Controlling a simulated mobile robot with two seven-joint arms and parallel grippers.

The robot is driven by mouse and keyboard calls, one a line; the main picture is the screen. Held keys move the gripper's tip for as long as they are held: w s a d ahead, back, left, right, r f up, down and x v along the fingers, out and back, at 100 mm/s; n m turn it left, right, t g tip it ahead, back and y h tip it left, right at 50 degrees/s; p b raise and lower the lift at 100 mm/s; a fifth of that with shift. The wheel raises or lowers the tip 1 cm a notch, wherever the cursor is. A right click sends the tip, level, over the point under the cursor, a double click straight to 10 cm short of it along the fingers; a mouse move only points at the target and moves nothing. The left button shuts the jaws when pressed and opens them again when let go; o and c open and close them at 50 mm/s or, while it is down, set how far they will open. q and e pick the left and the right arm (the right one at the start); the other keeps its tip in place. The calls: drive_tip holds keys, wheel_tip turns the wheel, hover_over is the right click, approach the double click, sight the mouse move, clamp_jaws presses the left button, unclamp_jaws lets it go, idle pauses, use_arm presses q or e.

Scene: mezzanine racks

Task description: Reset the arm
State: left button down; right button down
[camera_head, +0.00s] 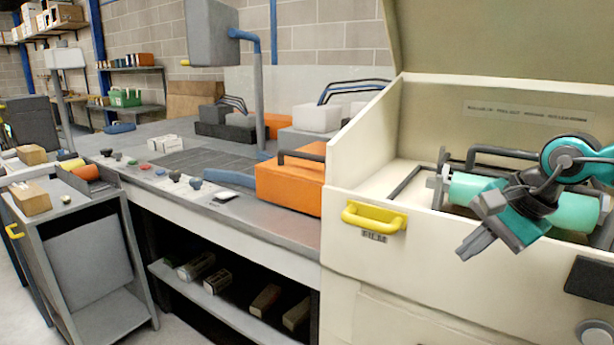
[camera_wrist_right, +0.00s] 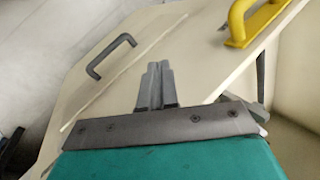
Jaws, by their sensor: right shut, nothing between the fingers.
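My right arm comes in from the right in the head view. Its gripper (camera_head: 469,249) is shut and empty, in front of the open cream cabinet (camera_head: 363,291). In the right wrist view the two grey fingers of this gripper (camera_wrist_right: 157,68) are pressed together, with nothing between them. Behind them are a cream panel with a dark handle (camera_wrist_right: 111,55) and a yellow handle (camera_wrist_right: 240,22). My left gripper is not in view.
The cream cabinet's lid (camera_head: 480,40) is raised. A yellow handle (camera_head: 374,217) sticks out of its front. An orange box (camera_head: 290,180) stands on the workbench (camera_head: 150,185) to its left. A grey cart (camera_head: 95,215) stands farther left.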

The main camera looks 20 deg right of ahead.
drive_tip(key=w+a+f+m+t+y+p, duration=0.1)
drive_tip(key=a+f+m+t+y, duration=0.35)
drive_tip(key=a+m, duration=0.55)
drive_tip(key=w+a+f+m+t+y+p, duration=0.15)
drive_tip(key=a+f+m+t+y, duration=0.3)
drive_tip(key=m, duration=0.95)
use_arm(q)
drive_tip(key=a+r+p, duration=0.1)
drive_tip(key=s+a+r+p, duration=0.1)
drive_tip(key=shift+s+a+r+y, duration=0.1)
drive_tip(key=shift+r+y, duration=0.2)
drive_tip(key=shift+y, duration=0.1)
use_arm(e)
drive_tip(key=s+a+f+m+g+h, duration=0.1)
drive_tip(key=s+a+f+m+h, duration=0.1)
drive_tip(key=f+m, duration=0.4)
drive_tip(key=s+a+f+m+g+h, duration=0.1)
drive_tip(key=s+a+f+m+h, duration=0.2)
drive_tip(key=m, duration=1.1)
drive_tip(key=s+a+f+m+g+h, duration=0.1)
drive_tip(key=s+f+m+h, duration=0.3)
drive_tip(key=s+f+m, duration=0.4)
wheel_tip(320, 180, down, 3)
drive_tip(key=a+m, duration=0.1)
drive_tip(key=m, duration=0.1)
drive_tip(key=shift+a+m+h, duration=0.25)
drive_tip(key=shift+m+h, duration=0.05)
drive_tip(key=shift+m, duration=0.1)
